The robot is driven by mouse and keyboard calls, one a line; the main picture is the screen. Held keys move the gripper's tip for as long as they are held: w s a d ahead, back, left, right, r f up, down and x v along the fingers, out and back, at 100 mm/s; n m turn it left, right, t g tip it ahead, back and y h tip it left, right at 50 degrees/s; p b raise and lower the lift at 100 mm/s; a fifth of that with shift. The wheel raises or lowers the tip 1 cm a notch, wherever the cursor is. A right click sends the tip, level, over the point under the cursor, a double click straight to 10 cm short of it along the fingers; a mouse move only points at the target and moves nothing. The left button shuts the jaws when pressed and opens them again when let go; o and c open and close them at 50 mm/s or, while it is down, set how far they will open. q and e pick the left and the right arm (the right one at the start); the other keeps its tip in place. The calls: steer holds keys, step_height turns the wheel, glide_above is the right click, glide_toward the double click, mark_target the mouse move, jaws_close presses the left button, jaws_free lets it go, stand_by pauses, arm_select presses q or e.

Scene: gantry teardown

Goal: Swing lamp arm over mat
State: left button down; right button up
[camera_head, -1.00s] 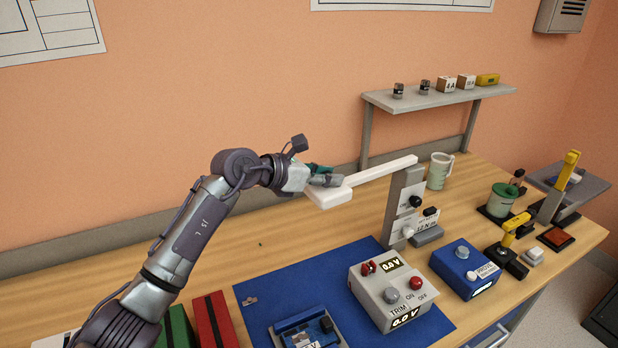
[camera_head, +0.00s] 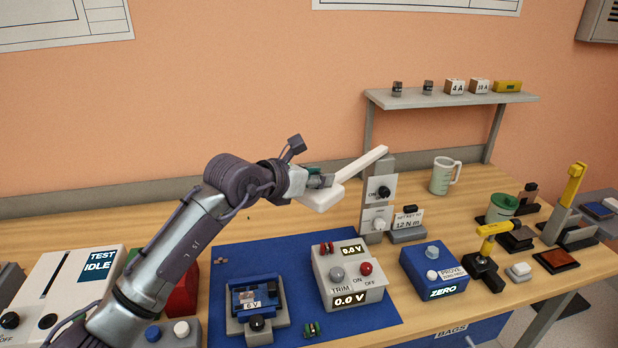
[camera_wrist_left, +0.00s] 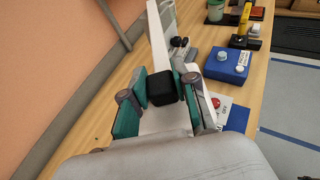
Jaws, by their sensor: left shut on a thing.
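The white lamp arm (camera_head: 358,167) reaches from the top of a grey post (camera_head: 377,205) leftward and toward me, ending in a flat white lamp head (camera_head: 321,198). My left gripper (camera_head: 319,180) is at the lamp head. In the left wrist view its teal-padded fingers (camera_wrist_left: 162,98) are shut on a small black grip block (camera_wrist_left: 162,87) on the white lamp. The blue mat (camera_head: 290,263) lies on the bench in front; in the head view the lamp head shows just behind its back edge. My right gripper is not in view.
On the mat stand a grey power box (camera_head: 345,280) and a blue device (camera_head: 256,298). Right of it are a blue box (camera_head: 440,268), a torque-key stand (camera_head: 407,228) and a mug (camera_head: 444,178). A shelf (camera_head: 450,99) stands behind. The bench behind the mat at left is clear.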

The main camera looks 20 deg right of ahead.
arm_select(q)
steer(key=shift+r, duration=0.15)
steer(key=c, duration=0.9)
jaws_free()
steer(key=shift+w, duration=0.1)
steer(key=v, duration=1.2)
steer(key=shift+a, duration=0.1)
